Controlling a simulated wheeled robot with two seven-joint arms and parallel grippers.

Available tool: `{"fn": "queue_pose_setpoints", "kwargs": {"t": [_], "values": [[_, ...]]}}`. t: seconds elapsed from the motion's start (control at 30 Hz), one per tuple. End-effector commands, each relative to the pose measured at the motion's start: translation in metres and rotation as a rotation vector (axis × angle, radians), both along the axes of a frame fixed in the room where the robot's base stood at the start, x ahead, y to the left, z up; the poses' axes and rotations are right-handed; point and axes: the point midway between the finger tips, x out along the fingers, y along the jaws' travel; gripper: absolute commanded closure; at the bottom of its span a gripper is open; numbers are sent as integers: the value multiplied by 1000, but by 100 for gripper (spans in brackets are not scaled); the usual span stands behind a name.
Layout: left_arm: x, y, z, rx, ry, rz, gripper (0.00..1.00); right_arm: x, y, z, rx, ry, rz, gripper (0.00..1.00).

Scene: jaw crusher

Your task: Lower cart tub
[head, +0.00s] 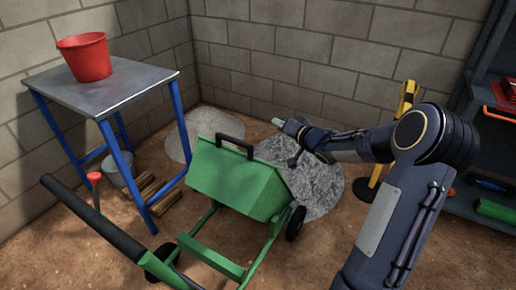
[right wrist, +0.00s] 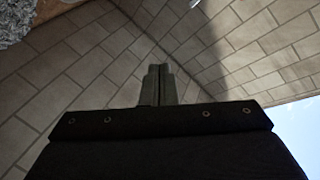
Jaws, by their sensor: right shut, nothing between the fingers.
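The green cart tub (head: 237,184) sits tilted on its green cart frame (head: 215,256) in the middle of the head view. A black handle (head: 235,146) stands on the tub's upper edge. My right gripper (head: 277,122) is shut and empty, in the air to the right of and a little above the handle, apart from it. In the right wrist view the closed fingers (right wrist: 158,84) point toward the block wall. My left gripper is not in view.
A metal table (head: 105,86) with a red bucket (head: 85,57) stands at the left. A long black bar (head: 92,217) crosses the lower left. Gravel piles (head: 315,183) lie behind the cart. Shelves (head: 484,150) stand at the right.

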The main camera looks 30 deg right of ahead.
Motion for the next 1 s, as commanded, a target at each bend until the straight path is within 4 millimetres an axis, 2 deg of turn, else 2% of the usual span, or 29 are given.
{"fn": "queue_pose_setpoints", "kwargs": {"t": [0.03, 0.1, 0.2, 0.3, 0.43, 0.57, 1.0], "values": [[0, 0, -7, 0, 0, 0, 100, 5, -9, -28, 74, -31, 39, 100], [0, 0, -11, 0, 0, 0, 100, 5, -14, -48, 169, -77, 105, 100], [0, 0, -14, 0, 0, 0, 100, 0, -18, -72, 283, -119, 185, 100], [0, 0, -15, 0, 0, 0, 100, -6, -19, -86, 356, -141, 241, 100], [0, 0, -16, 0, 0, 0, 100, -7, -17, -91, 392, -152, 273, 100], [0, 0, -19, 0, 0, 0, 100, 5, -12, -91, 394, -153, 275, 100], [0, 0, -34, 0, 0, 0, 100, 83, 22, -85, 392, -153, 274, 100]]}}
